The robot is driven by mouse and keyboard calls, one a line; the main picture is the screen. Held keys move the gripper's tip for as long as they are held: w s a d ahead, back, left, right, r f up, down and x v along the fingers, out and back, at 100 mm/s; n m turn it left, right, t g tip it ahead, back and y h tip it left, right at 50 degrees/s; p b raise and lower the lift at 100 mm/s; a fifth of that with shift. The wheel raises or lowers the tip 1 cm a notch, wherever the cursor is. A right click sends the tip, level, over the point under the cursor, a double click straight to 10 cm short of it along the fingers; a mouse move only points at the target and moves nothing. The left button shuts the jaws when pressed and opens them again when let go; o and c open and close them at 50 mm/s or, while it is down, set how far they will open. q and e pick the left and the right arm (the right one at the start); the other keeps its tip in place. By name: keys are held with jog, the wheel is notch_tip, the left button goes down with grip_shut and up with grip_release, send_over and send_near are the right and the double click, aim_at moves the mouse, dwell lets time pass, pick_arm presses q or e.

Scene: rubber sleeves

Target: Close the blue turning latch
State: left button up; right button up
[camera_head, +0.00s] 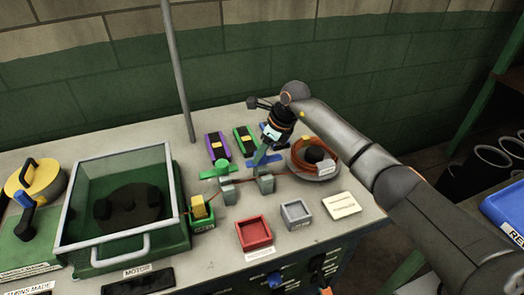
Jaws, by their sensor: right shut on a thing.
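The blue turning latch (263,161) sits on a small grey block near the middle right of the bench in the head view. My right gripper (268,143) comes down over it from above and is shut on its upper part. The gripper and wrist hide part of the latch, so its exact angle is hard to tell. My left gripper is out of view.
A copper-coloured coil (316,154) lies close on the right. Red (255,233) and grey (296,214) trays are in front. A clear-lidded green box (118,205) and an upright pole (178,70) stand left.

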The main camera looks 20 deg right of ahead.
grip_shut()
jog(key=shift+m, duration=0.3)
jog(key=m+t+h+p, duration=0.1)
jog(key=m, duration=0.2)
jog(key=shift+a+r, duration=0.1)
jog(key=m, duration=0.2)
jog(key=m+h, duration=0.1)
jog(key=m, duration=0.1)
jog(key=shift+a+t+h, duration=0.1)
jog(key=shift+t+h, duration=0.2)
jog(key=m+h+b, duration=0.1)
jog(key=m, duration=0.1)
jog(key=shift+a+m+b, duration=0.1)
jog(key=shift+m+b, duration=0.25)
jog(key=shift+m, duration=0.05)
jog(key=m, duration=0.1)
jog(key=m+h+b, duration=0.1)
jog(key=shift+f+m, duration=0.2)
jog(key=shift+m, duration=0.1)
jog(key=m+b, duration=0.1)
jog(key=m, duration=0.1)
jog(key=m+g+h+b, duration=0.1)
jog(key=m+b, duration=0.1)
jog(key=shift+a+r+m+h, duration=0.1)
jog(key=shift+a+m+h, duration=0.05)
jog(key=shift+m+h, duration=0.2)
jog(key=shift+m, duration=0.25)
